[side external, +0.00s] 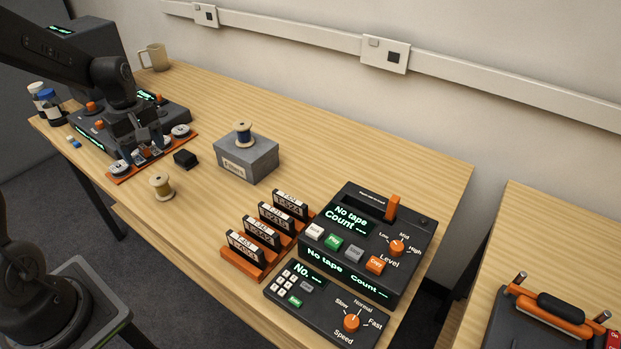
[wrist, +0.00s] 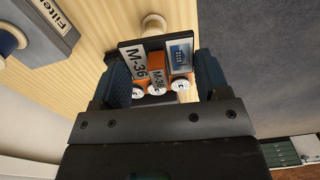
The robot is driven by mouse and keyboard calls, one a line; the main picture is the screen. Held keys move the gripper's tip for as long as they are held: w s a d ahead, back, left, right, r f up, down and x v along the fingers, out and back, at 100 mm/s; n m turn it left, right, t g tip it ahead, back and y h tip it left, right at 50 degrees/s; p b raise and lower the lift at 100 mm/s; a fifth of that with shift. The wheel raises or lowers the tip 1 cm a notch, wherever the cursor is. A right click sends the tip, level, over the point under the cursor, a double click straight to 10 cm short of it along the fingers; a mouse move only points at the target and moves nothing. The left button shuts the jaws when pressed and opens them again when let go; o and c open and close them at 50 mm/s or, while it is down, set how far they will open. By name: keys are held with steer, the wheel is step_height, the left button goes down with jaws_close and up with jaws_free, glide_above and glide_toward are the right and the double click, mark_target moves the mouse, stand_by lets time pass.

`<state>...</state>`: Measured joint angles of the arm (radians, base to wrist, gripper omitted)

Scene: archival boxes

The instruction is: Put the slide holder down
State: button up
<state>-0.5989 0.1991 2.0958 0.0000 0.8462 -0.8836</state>
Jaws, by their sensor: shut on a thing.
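White reels (side external: 180,130) lie on either side of the gripper.
A small black block (side external: 185,159) and a wooden spool (side external: 161,186) stand close to the gripper. The grey Filters box (side external: 246,157) carries a blue spool (side external: 243,133). An orange rack (side external: 245,262) of labelled holders and a black console (side external: 370,238) stand farther right. The table's middle back is clear.

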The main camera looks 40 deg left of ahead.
steer(key=w+d+n, duration=0.1)
steer(key=w+d, duration=0.5)
steer(key=w, duration=0.7)
steer(key=w+d, duration=0.7)
steer(key=w, duration=0.6)
step_height(320, 180, down, 6)
steer(key=shift+s+r, duration=0.1)
steer(key=shift+r, duration=0.05)
glide_above(310, 178)
steer(key=f, duration=0.6)
steer(key=shift+s+a+f, duration=0.1)
steer(key=shift+a+f, duration=0.1)
steer(key=shift+a, duration=0.2)
steer(key=shift+d+f, duration=0.25)
steer(key=shift+d, duration=0.1)
steer(key=shift+f, duration=2)
steer(key=shift+f, duration=0.1)
steer(key=o, duration=0.9)
